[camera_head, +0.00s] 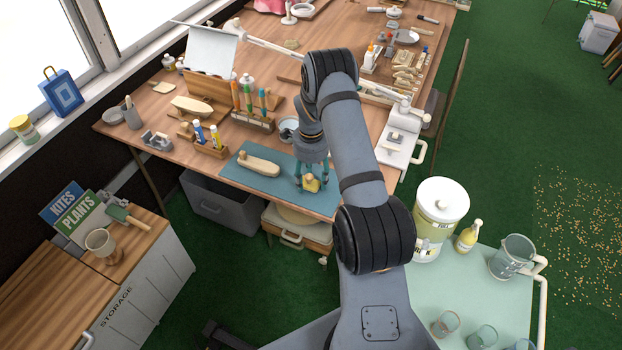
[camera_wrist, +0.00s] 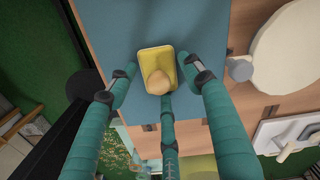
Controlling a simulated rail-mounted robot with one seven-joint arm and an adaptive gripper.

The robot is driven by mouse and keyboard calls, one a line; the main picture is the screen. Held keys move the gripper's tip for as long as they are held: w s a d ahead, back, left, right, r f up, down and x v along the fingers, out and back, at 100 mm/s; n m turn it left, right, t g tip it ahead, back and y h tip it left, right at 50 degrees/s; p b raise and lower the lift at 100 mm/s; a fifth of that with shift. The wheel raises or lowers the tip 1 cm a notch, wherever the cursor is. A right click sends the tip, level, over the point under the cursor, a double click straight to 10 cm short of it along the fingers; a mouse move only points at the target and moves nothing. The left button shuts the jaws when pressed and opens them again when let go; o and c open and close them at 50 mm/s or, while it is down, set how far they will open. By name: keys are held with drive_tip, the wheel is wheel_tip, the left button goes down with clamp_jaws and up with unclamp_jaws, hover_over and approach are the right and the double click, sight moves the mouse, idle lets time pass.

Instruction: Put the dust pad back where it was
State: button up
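The dust pad, a small yellow pad with a rounded tan knob (camera_wrist: 155,70), is on or just above the blue mat (camera_wrist: 110,25). In the head view the pad (camera_head: 312,185) shows near the right end of the mat (camera_head: 235,172), partly behind my fingers. My gripper (camera_head: 311,180) points down over it. In the wrist view my gripper (camera_wrist: 158,75) has its teal fingers spread around the pad. A gap shows on the left side, and the third finger is close to the knob. I cannot tell whether any finger touches it.
A long wooden piece with a knob (camera_head: 258,163) lies on the mat, left of my gripper. A wooden holder with glue sticks (camera_head: 211,149) and a rack of tools (camera_head: 253,121) stand behind. A grey cup (camera_head: 288,129) is close to my wrist. The mat's front left is clear.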

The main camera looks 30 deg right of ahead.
sight(311, 176)
drive_tip(key=shift+o, duration=0.9)
drive_tip(key=shift+r, duration=0.1)
drive_tip(key=shift+r, duration=0.25)
wheel_tip(311, 176, up, 12)
drive_tip(key=b, duration=0.1)
drive_tip(key=shift+f, duration=0.15)
